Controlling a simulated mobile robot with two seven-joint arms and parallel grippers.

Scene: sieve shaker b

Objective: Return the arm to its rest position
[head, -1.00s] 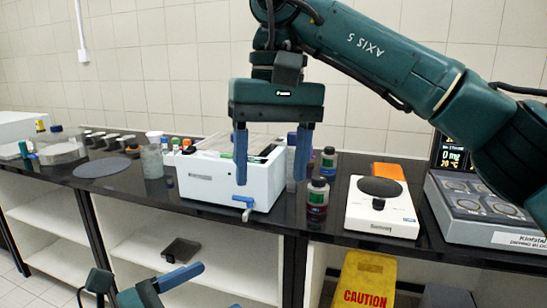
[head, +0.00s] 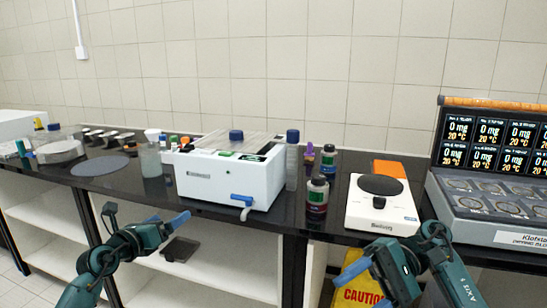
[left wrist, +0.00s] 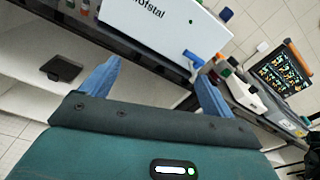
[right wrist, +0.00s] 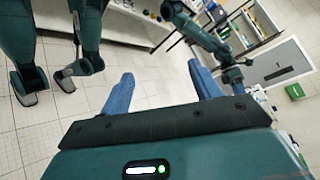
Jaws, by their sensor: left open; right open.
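My right gripper (head: 366,266) is low at the lower right of the head view, in front of the bench and below the hotplate. In the right wrist view its blue fingers (right wrist: 160,88) are apart with nothing between them. My left gripper (head: 178,222) is low at the lower left, in front of the open shelves and below the bench top. In the left wrist view its blue fingers (left wrist: 154,88) are apart and empty. Both arms are folded low, clear of the bench top.
On the black bench (head: 120,188) stand a white shaker box (head: 205,180) with a blue-handled tap, bottles (head: 317,197), a hotplate (head: 382,208) and a drying block (head: 490,210). A yellow caution sign (head: 352,292) stands below. A dark tray (head: 180,249) lies on a shelf.

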